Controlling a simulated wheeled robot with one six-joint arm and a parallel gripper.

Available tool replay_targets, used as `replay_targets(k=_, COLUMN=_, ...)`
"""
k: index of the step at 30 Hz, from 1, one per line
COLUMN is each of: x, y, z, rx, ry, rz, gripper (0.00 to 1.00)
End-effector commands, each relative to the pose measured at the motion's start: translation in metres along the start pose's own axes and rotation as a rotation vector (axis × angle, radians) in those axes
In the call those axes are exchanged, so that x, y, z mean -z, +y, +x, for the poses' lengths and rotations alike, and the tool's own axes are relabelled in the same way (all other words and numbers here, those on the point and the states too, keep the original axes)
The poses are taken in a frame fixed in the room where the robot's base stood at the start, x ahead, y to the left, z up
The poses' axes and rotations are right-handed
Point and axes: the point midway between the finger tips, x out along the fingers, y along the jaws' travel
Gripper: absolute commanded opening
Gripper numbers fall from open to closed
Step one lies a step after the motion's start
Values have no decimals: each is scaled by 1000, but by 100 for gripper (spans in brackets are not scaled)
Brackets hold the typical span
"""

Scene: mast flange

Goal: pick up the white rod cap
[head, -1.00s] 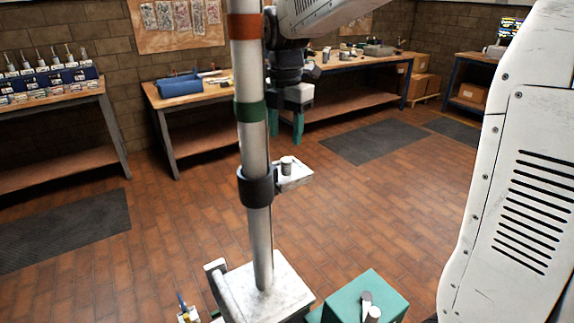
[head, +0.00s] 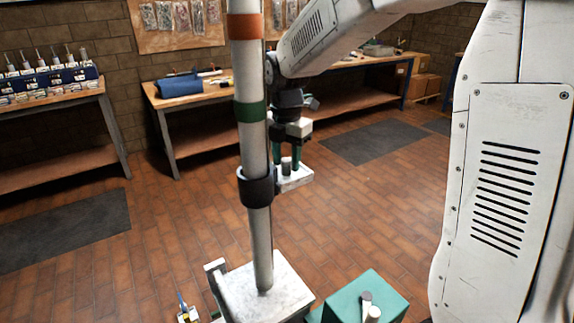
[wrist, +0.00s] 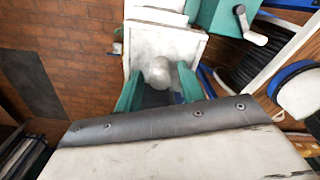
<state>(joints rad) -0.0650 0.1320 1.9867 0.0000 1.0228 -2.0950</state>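The white rod cap, seen as a short pale cylinder (head: 286,169), stands upright on a small white shelf (head: 298,182) fixed to the mast (head: 257,147). In the wrist view the cap's round pale top (wrist: 157,71) lies between my two teal fingertips. My gripper (head: 286,162) points down over the shelf with one finger to each side of the cap. The fingers look open, with a narrow gap to the cap on each side (wrist: 158,76). Whether either finger touches it is hard to tell. The mast and its black collar (head: 257,186) stand just left of my gripper.
The mast rises from a white base plate (head: 290,275). A teal block (head: 350,287) with a crank-like handle (head: 366,300) stands at lower right. Workbenches (head: 210,95) line the back wall. The tiled floor (head: 380,215) right of the shelf is clear.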

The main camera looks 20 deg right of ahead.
Motion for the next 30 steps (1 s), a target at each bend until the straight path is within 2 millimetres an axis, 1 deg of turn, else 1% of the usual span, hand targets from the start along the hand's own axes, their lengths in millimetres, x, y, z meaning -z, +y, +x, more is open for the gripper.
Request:
replay_targets(k=1, x=0, y=0, z=0, rx=0, ry=0, rz=0, gripper=24)
replay_targets(k=2, x=0, y=0, z=0, rx=0, ry=0, rz=0, gripper=16)
replay_targets(k=3, x=0, y=0, z=0, rx=0, ry=0, rz=0, gripper=5)
replay_targets(k=4, x=0, y=0, z=0, rx=0, ry=0, rz=0, gripper=2)
replay_targets(k=12, x=0, y=0, z=-1, rx=0, ry=0, rz=0, gripper=2)
replay_targets(k=16, x=0, y=0, z=-5, rx=-1, ry=-1, rz=0, gripper=2)
replay_targets(k=20, x=0, y=0, z=-16, rx=-2, ry=-1, rz=0, gripper=2)
replay_targets(k=25, x=0, y=-1, z=-39, rx=-2, ry=-1, rz=0, gripper=2)
replay_targets(k=30, x=15, y=-37, z=-37, rx=-2, ry=-1, rz=1, gripper=2)
